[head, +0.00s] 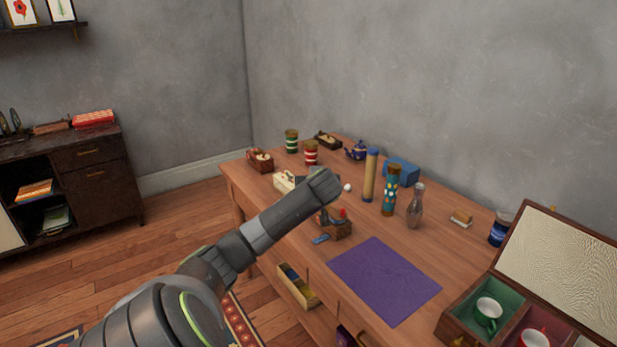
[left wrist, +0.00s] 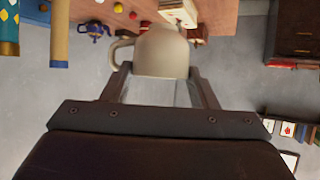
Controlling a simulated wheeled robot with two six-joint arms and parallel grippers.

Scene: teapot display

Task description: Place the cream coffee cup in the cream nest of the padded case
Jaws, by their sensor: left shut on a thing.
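The cream coffee cup (left wrist: 162,50) is between the fingers of my left gripper (left wrist: 160,72), which is shut on it. The cup's handle points left in the left wrist view. In the head view my left arm reaches over the table and hides the cup and fingers. The padded case (head: 453,327) stands open at the bottom right, its cream-lined lid (head: 562,265) raised. A green cup (head: 488,311) sits in its green nest, and a red cup (head: 533,339) shows at the frame's lower edge. The cream nest is not visible. My right gripper is not in view.
A purple mat (head: 384,280) lies clear on the wooden table (head: 455,240). A tan cylinder (head: 370,176), a teal patterned cylinder (head: 390,191) and a glass bottle (head: 415,206) stand upright behind it. A blue jar (head: 500,229) stands near the case.

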